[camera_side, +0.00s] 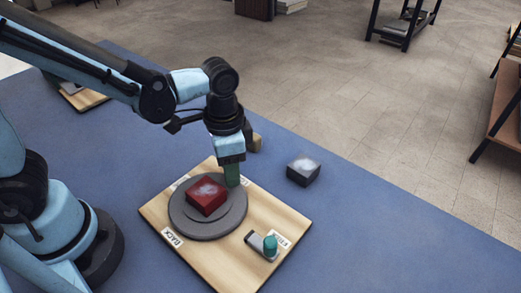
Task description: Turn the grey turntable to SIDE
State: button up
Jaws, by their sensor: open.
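The grey turntable (228,229) lies on a wooden board (160,211). A red block (205,195) with a pale patch on top sits on its raised middle. A green upright peg (232,176) stands at the turntable's far right rim. My gripper (231,163) points down over this peg and is open; its fingertips are hard to make out. A white label reading BACK (172,237) is at the board's near left. Another label (281,240) is at the right, too small to read surely. A pale label (180,183) at the upper left is partly hidden.
A grey piece with a teal knob (270,242) sits on the board's right part. A dark grey block (303,170) lies on the blue table cover (350,215) beyond the board. A tan object (256,143) is partly behind my gripper. Blue cover at right is clear.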

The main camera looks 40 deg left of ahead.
jog(key=shift+f, duration=0.2)
jog(key=shift+c, duration=0.3)
grip_shut()
